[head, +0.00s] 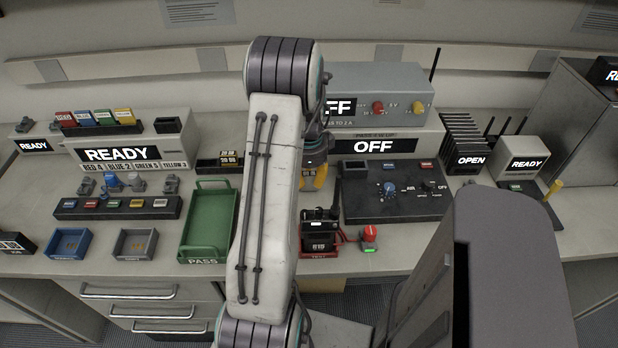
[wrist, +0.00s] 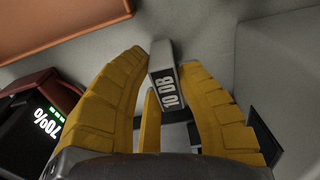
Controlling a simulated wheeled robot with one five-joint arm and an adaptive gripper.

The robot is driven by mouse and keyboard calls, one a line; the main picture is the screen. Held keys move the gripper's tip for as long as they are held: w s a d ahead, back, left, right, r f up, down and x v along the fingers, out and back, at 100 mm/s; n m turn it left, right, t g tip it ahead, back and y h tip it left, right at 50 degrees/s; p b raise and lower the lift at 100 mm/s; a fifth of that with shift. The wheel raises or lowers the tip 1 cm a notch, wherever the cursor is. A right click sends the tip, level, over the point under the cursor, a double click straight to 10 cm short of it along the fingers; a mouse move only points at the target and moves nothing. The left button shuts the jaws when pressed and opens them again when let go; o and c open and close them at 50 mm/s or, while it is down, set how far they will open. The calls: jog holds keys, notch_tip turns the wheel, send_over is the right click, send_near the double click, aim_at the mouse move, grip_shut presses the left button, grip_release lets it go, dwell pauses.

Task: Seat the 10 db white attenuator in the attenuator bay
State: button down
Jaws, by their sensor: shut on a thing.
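My gripper (head: 320,178) has yellow fingers and shows partly behind my arm, above the counter left of the dark control panel. In the wrist view my gripper (wrist: 165,85) is shut on a small pale block, the white attenuator (wrist: 166,78), with a dark label reading 10 DB. The attenuator (head: 308,181) is mostly hidden in the head view. An empty-looking dark slot (head: 356,165) sits at the panel's back left; I cannot tell for sure that it is the attenuator bay. A dark opening (wrist: 264,130) shows right of the fingers in the wrist view.
A dark rack with 20 DB blocks (head: 228,159) is left of my arm. A red-framed tester (head: 321,237) stands in front of my gripper; a red knob unit (head: 369,238) is beside it. A green PASS tray (head: 208,222) lies left. A grey unit reading OFF (head: 390,147) stands behind.

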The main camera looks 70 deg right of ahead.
jog(key=c, duration=1)
grip_release()
jog(key=shift+f, duration=0.1)
notch_tip(320, 180, up, 12)
jog(key=shift+a+f+b, duration=0.1)
jog(key=shift+f+b, duration=0.05)
jog(key=shift+b, duration=0.65)
jog(key=shift+r, duration=0.35)
